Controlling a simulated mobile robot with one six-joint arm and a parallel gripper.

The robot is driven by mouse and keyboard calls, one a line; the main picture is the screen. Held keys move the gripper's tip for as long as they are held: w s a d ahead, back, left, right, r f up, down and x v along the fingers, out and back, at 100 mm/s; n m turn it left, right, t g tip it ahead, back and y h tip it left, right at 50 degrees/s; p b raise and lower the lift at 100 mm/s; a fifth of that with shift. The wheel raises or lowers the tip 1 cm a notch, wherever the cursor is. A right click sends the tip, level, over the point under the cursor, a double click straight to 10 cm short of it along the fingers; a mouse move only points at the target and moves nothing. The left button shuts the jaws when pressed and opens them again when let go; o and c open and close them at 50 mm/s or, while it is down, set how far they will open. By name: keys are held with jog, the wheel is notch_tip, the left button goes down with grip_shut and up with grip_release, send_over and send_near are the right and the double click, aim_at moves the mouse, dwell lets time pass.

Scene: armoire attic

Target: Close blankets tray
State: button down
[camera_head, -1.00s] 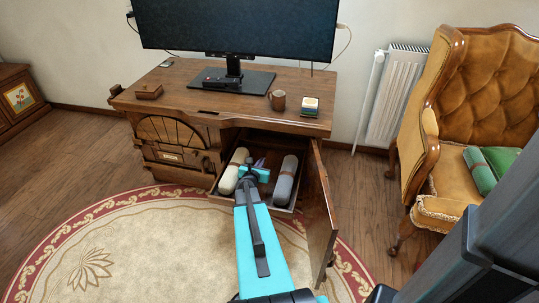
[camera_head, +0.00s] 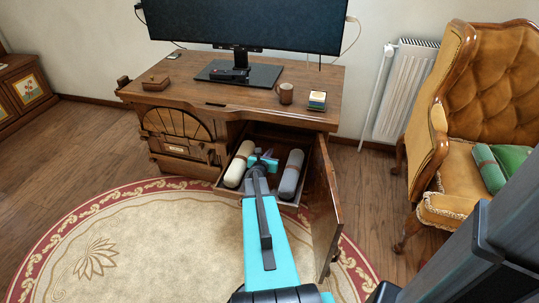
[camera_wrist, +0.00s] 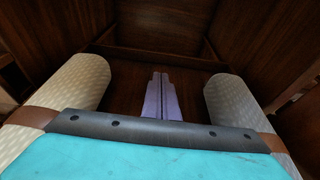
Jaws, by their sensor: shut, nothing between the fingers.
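The blankets tray (camera_head: 290,205) is pulled out of the desk's lower right compartment. A cream rolled blanket (camera_head: 239,164) lies at its left and a grey rolled blanket (camera_head: 291,174) at its right. Both rolls also show in the wrist view, the left one (camera_wrist: 75,82) and the right one (camera_wrist: 232,97). My gripper (camera_head: 264,154) is over the tray between the two rolls, with my arm reaching across its front. In the wrist view its purple fingers (camera_wrist: 162,97) are together and empty, pointing into the dark compartment. Whether they touch anything cannot be seen.
The cabinet door (camera_head: 324,208) stands open just right of the tray and my arm. The desk (camera_head: 200,96) carries a monitor (camera_head: 250,25), a mug (camera_head: 286,93) and small items. An armchair (camera_head: 440,160) stands at the right. The rug (camera_head: 150,235) in front is clear.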

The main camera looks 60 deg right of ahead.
jog(key=b, duration=0.1)
send_near(277, 139)
jog(key=shift+w+d+f, duration=0.2)
jog(key=shift+d+f, duration=0.7)
jog(key=shift+f, duration=0.1)
jog(key=shift+w+d, duration=0.3)
jog(key=shift+d, duration=0.65)
jog(key=shift+w+d, duration=0.25)
jog(key=shift+d, duration=0.7)
jog(key=shift+w, duration=0.15)
